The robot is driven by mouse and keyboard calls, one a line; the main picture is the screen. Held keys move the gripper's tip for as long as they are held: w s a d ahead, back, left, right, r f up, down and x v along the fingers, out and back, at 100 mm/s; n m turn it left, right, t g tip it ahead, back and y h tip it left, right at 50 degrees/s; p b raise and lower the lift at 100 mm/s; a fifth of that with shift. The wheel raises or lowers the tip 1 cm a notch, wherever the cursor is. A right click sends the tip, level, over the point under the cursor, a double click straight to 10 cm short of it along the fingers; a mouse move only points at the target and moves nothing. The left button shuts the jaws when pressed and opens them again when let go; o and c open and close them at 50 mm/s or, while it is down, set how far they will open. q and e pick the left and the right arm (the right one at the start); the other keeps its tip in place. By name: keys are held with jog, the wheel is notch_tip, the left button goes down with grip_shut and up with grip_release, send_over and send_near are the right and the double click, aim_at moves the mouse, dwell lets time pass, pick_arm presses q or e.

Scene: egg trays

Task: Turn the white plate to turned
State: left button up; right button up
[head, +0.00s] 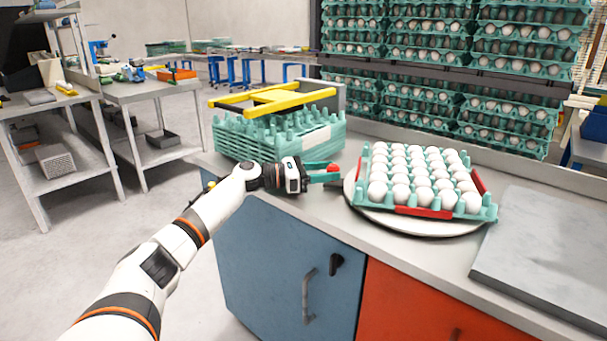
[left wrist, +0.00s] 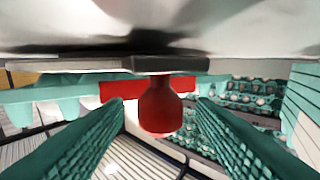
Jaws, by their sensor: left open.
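The round white plate (head: 376,211) lies on the grey counter. A teal egg tray (head: 488,212) full of white eggs sits on it, with red pieces (head: 423,212) along its sides. My left gripper (head: 332,173) is open at the plate's left edge. A small red knob (head: 334,168) shows at its fingertips. In the left wrist view the red knob (left wrist: 160,108) stands between the two teal fingers, with gaps on both sides. My right gripper is not in view.
Stacked teal trays (head: 235,140) with a yellow frame (head: 275,101) stand behind my left gripper. A grey slab (head: 550,250) lies on the counter at the right. Racks of egg trays (head: 420,98) rise behind. The counter front between plate and edge is clear.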

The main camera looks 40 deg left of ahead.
pick_arm(q)
jog(key=b+v, duration=0.1)
jog(key=v, duration=0.7)
jog(key=shift+s+a+f, duration=0.1)
jog(key=shift+s, duration=0.15)
jog(key=shift+s+a, duration=0.4)
jog(key=shift+s, duration=0.15)
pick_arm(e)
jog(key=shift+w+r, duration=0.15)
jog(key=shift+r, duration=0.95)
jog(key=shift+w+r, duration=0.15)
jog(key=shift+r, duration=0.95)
pick_arm(q)
jog(key=shift+c, duration=0.3)
